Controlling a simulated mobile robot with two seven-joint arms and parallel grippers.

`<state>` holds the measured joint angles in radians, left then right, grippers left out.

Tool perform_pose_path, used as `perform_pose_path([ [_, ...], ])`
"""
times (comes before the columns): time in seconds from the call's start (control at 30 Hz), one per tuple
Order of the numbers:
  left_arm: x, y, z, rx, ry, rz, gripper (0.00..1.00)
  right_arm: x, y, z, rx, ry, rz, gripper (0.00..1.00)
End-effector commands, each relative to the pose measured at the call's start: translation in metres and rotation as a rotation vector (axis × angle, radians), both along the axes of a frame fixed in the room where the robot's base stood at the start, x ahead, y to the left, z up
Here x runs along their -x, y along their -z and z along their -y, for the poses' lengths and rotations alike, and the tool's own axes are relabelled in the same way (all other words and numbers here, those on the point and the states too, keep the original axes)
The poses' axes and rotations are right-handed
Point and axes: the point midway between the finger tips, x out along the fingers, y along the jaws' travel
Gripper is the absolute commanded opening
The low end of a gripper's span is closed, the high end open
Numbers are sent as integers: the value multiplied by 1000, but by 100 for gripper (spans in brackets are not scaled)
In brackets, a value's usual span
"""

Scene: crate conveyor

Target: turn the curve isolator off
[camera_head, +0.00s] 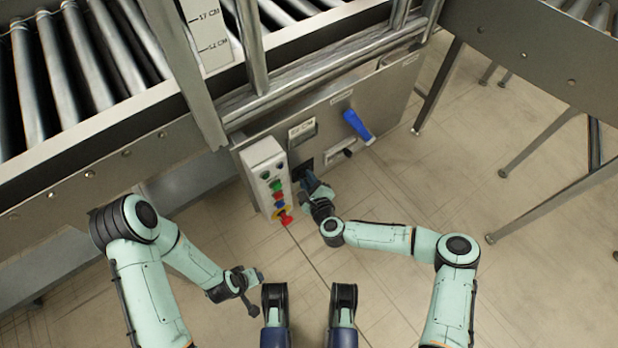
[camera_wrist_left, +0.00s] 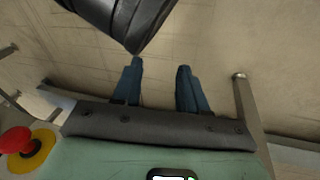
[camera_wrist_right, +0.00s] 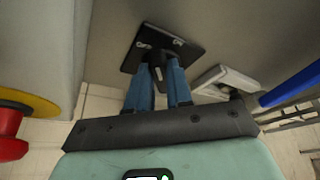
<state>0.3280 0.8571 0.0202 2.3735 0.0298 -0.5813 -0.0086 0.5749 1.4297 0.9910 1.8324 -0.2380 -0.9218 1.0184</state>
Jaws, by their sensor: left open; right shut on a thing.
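A black switch plate (camera_wrist_right: 178,48) with a short black handle (camera_wrist_right: 158,72) is mounted on the grey panel; its label is not readable, so I cannot confirm that it is the curve isolator. In the head view the plate (camera_head: 304,170) is partly hidden by my right gripper (camera_head: 309,182). The right wrist view shows the blue fingers of this gripper (camera_wrist_right: 161,80) on both sides of the handle, shut on it. My left gripper (camera_head: 256,280) is away from the panel, over the floor. In the left wrist view its fingers (camera_wrist_left: 158,82) are apart and empty.
Left of the switch is a control box (camera_head: 262,172) with coloured buttons and a red emergency stop (camera_head: 286,219). To the right are a pale lever (camera_head: 342,154) and a blue handle (camera_head: 357,125). The roller conveyor (camera_head: 100,130) runs above. Floor in front is clear.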

Motion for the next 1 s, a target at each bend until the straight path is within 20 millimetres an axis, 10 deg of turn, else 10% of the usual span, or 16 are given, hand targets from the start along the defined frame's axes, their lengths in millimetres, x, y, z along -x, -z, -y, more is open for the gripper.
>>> perform_pose_path([
  [1.0,25,23,-4,5,-5,-83,43,3,15,-4,654,3,474,0],
])
